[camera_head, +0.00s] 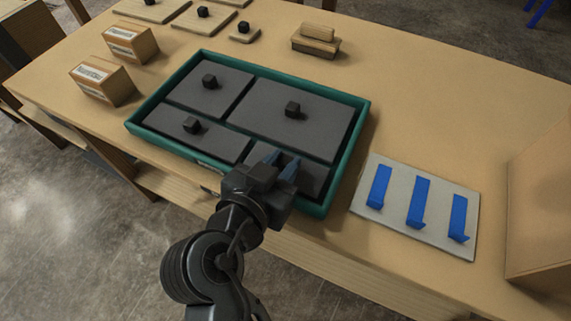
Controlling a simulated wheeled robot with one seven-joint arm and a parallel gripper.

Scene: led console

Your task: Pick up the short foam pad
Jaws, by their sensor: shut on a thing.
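A teal-rimmed tray (362,130) on the table holds several dark grey foam pads, each of the uncovered ones with a small black knob. The short foam pad, which I take to be the front right one (313,181), lies in the tray's near right corner, partly hidden by my gripper. My gripper (281,163) is over this pad, its blue-grey fingers shut on its knob, which they hide. I cannot tell whether the pad is lifted from the tray floor. The other pads are the back left (215,82), the large back right (290,123) and the front left (187,138).
A pale board with blue strips (400,220) lies right of the tray, and an upright wooden panel (540,215) stands at the far right. Two labelled wooden blocks (131,43) (103,83), knobbed wooden boards (203,18) and a stacked wooden block (316,40) sit behind. Back right is clear.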

